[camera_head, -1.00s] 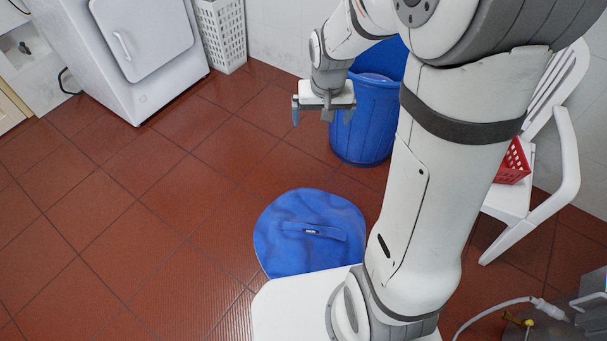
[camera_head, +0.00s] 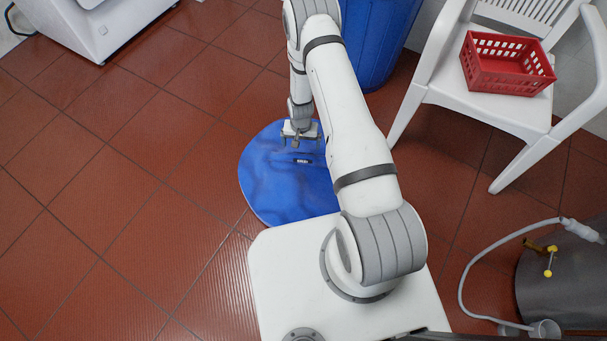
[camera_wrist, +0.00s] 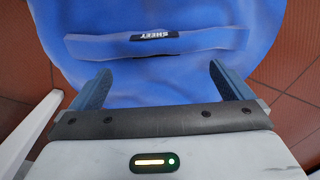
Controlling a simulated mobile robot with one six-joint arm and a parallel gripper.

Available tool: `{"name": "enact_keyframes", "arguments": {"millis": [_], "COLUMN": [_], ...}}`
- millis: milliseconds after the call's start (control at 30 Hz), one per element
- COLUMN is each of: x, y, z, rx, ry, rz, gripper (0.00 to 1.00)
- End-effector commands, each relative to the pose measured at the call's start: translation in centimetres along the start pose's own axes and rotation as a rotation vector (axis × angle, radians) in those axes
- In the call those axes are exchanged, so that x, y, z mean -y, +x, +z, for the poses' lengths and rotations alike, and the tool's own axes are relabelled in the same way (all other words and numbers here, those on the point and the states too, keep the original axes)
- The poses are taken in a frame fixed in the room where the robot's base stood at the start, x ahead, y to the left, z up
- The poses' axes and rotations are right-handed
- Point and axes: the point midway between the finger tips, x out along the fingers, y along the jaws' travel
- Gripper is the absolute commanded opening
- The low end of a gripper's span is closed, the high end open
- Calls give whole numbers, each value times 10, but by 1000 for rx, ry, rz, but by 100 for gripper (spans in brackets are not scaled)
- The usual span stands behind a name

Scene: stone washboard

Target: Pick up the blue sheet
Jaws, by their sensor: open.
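The blue sheet (camera_head: 270,180) lies on the tiled floor as a rounded, slightly wrinkled piece, in front of my white base. A raised blue strip with a small black label crosses it. My gripper (camera_head: 300,143) is over the far part of the sheet, near the label. In the wrist view the sheet (camera_wrist: 150,20) fills most of the picture, and the raised strip lies just beyond the fingertips. My gripper (camera_wrist: 160,78) is open with nothing between its fingers. I cannot tell whether the fingertips touch the sheet. My arm hides the sheet's right part in the head view.
A blue bin (camera_head: 378,40) stands behind the sheet. A white chair (camera_head: 480,105) with a red basket (camera_head: 507,65) on its seat is at the right. A white appliance (camera_head: 95,20) is at the upper left. The floor at the left is clear.

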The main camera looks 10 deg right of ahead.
Motion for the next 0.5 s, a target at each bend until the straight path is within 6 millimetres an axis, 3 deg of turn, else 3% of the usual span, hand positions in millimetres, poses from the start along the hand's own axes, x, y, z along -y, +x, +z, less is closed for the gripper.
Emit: {"name": "enact_keyframes", "arguments": {"millis": [100,500], "x": [-1,-7], "y": [20,63], "z": [3,1], "rx": [3,4], "ry": [4,6], "rz": [1,1], "gripper": [100,100]}}
